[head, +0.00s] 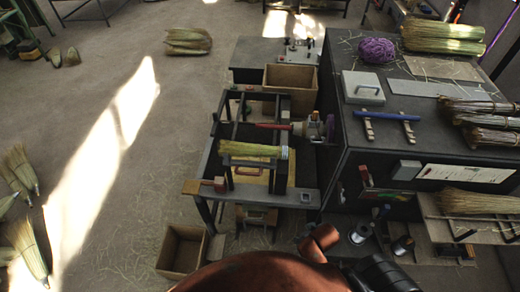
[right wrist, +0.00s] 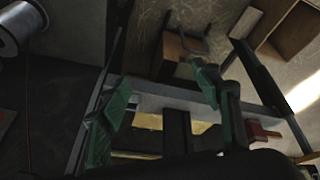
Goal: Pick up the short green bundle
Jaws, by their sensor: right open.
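A pale green bundle (head: 443,38) lies on the dark workbench at the upper right of the head view. Another greenish bundle (head: 252,149) lies across the frame of the winding machine (head: 205,165). I cannot tell for sure which is the short green one. My right gripper (right wrist: 158,82) shows in the right wrist view with its green fingers spread apart and nothing between them. It is above the front part of the machine frame. In the head view my arm hides the bottom centre. My left gripper is not in view.
The dark workbench (head: 345,125) holds purple twine (head: 377,50), a blue-handled tool (head: 389,115) and straw bundles (head: 483,120). A shelf bundle (head: 475,202) lies below. An open box (head: 181,250) stands on the floor.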

